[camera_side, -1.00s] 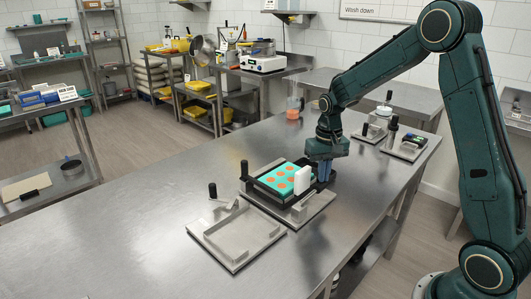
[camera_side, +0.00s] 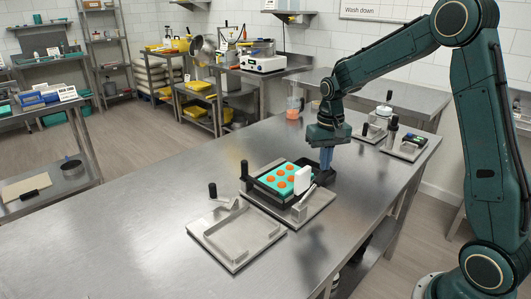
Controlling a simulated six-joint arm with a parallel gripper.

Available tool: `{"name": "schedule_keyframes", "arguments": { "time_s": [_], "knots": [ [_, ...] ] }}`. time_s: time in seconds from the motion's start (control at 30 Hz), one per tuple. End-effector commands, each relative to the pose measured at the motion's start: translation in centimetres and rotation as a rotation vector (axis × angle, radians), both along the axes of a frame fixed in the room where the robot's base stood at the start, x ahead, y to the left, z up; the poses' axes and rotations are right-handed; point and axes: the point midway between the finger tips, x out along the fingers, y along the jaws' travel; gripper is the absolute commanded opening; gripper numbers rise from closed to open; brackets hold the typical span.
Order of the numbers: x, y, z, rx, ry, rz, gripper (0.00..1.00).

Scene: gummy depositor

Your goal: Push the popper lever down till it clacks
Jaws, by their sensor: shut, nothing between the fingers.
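A teal mold (camera_side: 270,181) with several orange gummies (camera_side: 282,183) sits in a black frame on a grey base plate (camera_side: 318,206). A white block (camera_side: 302,180) stands at the frame's right side, with a pale slanted bar (camera_side: 305,197) beside it. An upright black-knobbed handle (camera_side: 245,171) stands at the frame's left corner. I cannot tell for certain which part is the popper lever. My gripper (camera_side: 326,166) is shut and empty, pointing down above and behind the right corner of the base plate. It appears clear of the fixture.
A second grey tray fixture (camera_side: 220,251) with a black knob (camera_side: 212,190) lies in front-left of the mold fixture. Two smaller stations (camera_side: 404,148) stand at the back right, and a clear cup with orange contents (camera_side: 293,110) at the back edge.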

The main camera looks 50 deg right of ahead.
Motion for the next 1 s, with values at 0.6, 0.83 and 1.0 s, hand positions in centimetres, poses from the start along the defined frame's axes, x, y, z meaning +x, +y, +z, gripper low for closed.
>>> {"name": "schedule_keyframes", "arguments": {
  "time_s": [0.6, 0.83, 1.0],
  "knots": [
    [0.0, 0.0, 3.5, -0.001, -0.002, 0.000, 0.00],
    [0.0, 0.0, 4.8, 0.000, -0.002, 0.000, 0.00],
    [0.0, 0.0, 5.6, -0.001, -0.002, 0.000, 0.00]
  ]
}}
